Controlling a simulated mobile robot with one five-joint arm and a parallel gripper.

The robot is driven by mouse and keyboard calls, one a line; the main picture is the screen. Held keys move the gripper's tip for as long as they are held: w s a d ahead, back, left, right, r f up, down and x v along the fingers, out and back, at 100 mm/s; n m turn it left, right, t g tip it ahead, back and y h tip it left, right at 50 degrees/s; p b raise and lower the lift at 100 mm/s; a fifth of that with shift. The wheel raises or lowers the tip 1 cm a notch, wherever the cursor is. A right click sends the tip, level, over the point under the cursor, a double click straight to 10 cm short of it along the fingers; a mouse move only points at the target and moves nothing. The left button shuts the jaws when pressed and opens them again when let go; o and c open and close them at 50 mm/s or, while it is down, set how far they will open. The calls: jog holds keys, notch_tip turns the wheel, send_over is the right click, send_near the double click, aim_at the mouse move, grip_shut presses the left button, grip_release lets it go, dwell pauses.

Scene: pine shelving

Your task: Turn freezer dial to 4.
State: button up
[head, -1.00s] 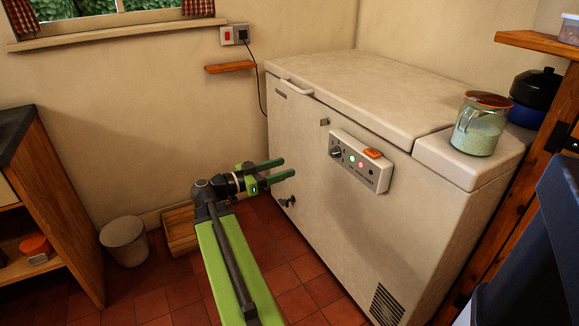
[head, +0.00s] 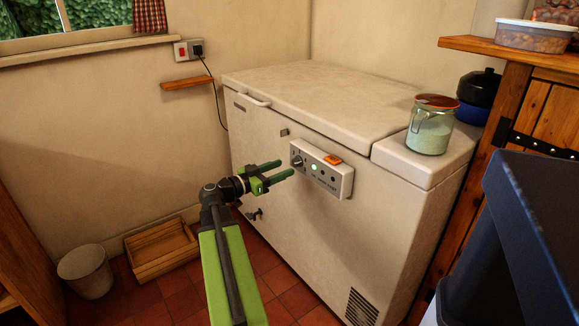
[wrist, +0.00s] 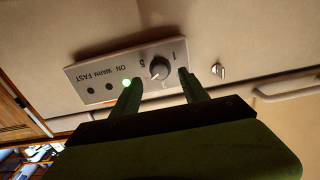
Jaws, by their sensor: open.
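The freezer dial (head: 298,161) is a small round grey knob at the left end of the control panel (head: 345,186) on the chest freezer's front. In the wrist view the dial (wrist: 160,68) lies between my two fingers, with upside-down markings around it. A 5 and a 1 seem readable, but the exact setting is too small to tell. My gripper (head: 286,168) is open and empty, its green fingers pointing at the panel just short of the dial. Whether the fingertips touch the panel I cannot tell. A green light (wrist: 127,82) glows beside the dial, partly next to a finger.
The panel also has an orange switch (head: 333,159) on top. A glass jar (head: 430,128) stands on the freezer's right end. A dark blue bin (head: 530,215) is close at right. A wooden crate (head: 160,250) and a white bucket (head: 86,272) stand on the floor at left.

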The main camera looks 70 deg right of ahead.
aim_at(294, 164)
jog(key=x, duration=0.4)
jog(key=shift+d, duration=0.1)
grip_shut()
